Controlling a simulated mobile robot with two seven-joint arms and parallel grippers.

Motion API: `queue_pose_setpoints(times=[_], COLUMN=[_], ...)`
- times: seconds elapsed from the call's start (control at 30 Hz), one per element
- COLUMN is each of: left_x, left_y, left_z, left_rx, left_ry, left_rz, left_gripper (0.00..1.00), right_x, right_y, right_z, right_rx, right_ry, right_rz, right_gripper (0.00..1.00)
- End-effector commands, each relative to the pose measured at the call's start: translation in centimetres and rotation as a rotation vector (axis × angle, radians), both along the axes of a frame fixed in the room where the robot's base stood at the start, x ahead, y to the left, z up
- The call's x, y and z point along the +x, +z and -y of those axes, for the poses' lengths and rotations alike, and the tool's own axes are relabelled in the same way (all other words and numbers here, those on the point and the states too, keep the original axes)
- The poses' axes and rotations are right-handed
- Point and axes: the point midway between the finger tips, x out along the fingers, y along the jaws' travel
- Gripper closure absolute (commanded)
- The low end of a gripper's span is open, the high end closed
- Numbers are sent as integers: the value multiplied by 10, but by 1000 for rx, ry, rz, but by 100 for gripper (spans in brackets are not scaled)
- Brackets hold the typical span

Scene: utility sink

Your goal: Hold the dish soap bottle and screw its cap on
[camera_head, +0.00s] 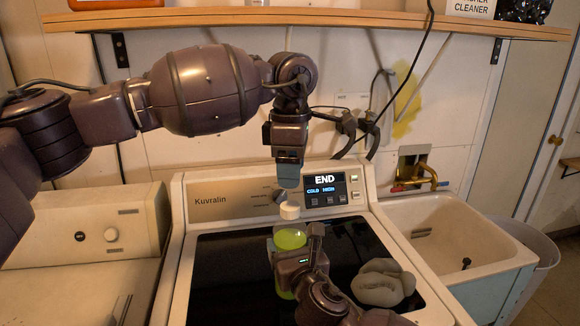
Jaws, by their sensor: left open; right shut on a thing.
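The dish soap bottle (290,238) is clear with yellow-green liquid and stands upright above the dark washer lid. My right gripper (302,245) is shut on it from the right and hides its middle; green shows again below the gripper. The white cap (290,211) is at the top of the bottle; I cannot tell whether it is threaded or only resting there. My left gripper (289,182) points down directly above the cap. It is open, and its fingertips look just clear of the cap.
The washer's control panel (240,195) with a lit display stands close behind the grippers. A grey lumpy cloth-like thing (383,283) lies on the lid at right. A utility sink (455,238) with a brass tap is at far right. A wooden shelf (300,18) runs overhead.

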Motion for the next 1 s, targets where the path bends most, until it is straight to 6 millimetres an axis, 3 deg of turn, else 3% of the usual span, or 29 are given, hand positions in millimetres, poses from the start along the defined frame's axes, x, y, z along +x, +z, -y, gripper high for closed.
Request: queue_pose_setpoints(times=[0.8, 1.0], left_x=[0, 0], left_y=[1, 1], left_z=[-2, -2], left_rx=[3, 3], left_ry=[1169, 1390], left_rz=[-14, -15], left_gripper=[39, 39], right_x=[0, 0], right_y=[0, 0], right_z=[0, 0], right_rx=[0, 0], right_ry=[0, 0], right_rz=[-1, -1], right_gripper=[91, 91])
